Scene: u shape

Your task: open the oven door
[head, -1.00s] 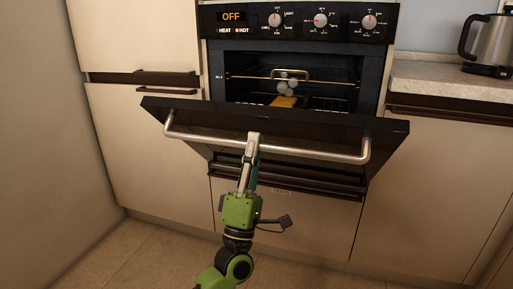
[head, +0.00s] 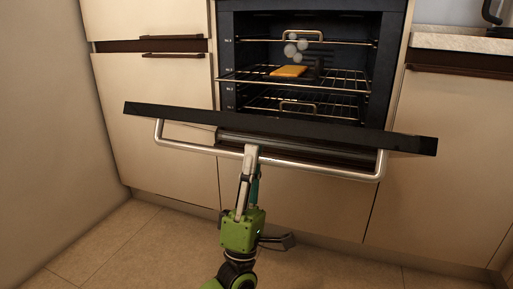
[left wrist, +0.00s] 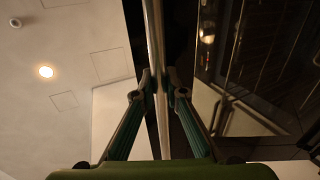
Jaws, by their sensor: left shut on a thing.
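The oven door (head: 290,126) is hinged down and stands well open, close to level, with its edge toward me. Its long metal handle bar (head: 325,169) runs along the front. My left gripper (head: 250,152) is shut on the handle, left of its middle. In the left wrist view the handle (left wrist: 156,50) passes between the two fingers of the gripper (left wrist: 160,84). The oven cavity (head: 300,60) shows above the door, with wire racks inside. My right gripper is not in view.
An orange item (head: 288,71) and several pale round shapes (head: 295,48) are inside the oven. Cabinets with dark handles flank it. A wall (head: 40,120) is at the left. The tiled floor (head: 120,245) in front is clear.

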